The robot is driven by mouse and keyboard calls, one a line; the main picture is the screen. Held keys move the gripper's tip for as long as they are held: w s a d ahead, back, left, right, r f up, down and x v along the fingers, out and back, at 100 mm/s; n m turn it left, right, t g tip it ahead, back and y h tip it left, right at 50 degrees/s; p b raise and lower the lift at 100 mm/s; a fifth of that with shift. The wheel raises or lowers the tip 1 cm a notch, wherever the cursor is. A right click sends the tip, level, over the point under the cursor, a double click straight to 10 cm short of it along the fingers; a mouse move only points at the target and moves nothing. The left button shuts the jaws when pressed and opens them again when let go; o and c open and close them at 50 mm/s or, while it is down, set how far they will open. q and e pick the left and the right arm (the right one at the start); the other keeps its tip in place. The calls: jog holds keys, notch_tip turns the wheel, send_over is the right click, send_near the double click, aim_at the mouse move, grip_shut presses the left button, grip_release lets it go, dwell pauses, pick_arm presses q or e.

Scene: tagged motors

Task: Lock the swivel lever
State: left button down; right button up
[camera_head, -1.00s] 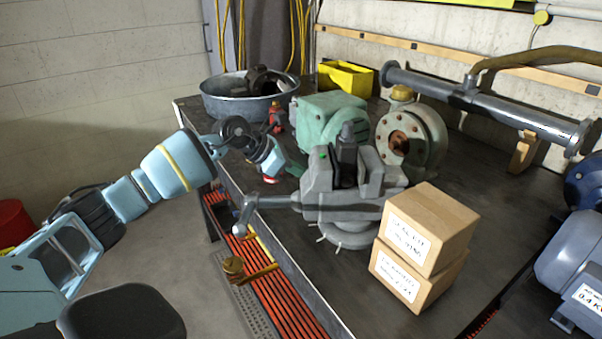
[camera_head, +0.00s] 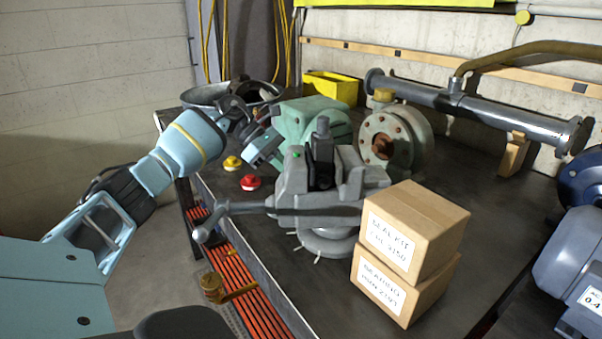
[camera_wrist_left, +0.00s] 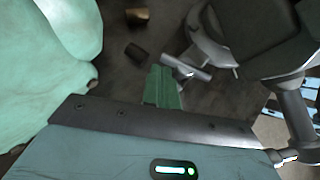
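A grey bench vise (camera_head: 330,190) stands on the dark workbench on a round base (camera_head: 328,245) with small pale handles at its foot. In the left wrist view, a light grey lever (camera_wrist_left: 190,70) at the vise base lies just beyond my fingertips. I cannot tell whether they touch it. My left gripper (camera_head: 265,150) is behind and left of the vise, beside the green housing. In the wrist view its green fingers (camera_wrist_left: 163,88) are together, with nothing visible between them. The far side of the vise base is hidden in the head view. My right gripper is not in view.
Two stacked boxes (camera_head: 410,250) stand right of the vise. A green housing (camera_head: 315,122), a flanged pump part (camera_head: 390,142) and a metal tub (camera_head: 200,95) stand behind. Red (camera_head: 250,183) and yellow (camera_head: 232,163) knobs lie near the left edge. The vise handle (camera_head: 225,215) overhangs the front edge.

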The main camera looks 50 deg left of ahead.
pick_arm(q)
jog(key=shift+w+d, duration=0.15)
jog(key=shift+w, duration=0.25)
jog(key=shift+w+d, duration=0.15)
jog(key=shift+w, duration=0.2)
jog(key=shift+d, duration=0.1)
dwell(0.5)
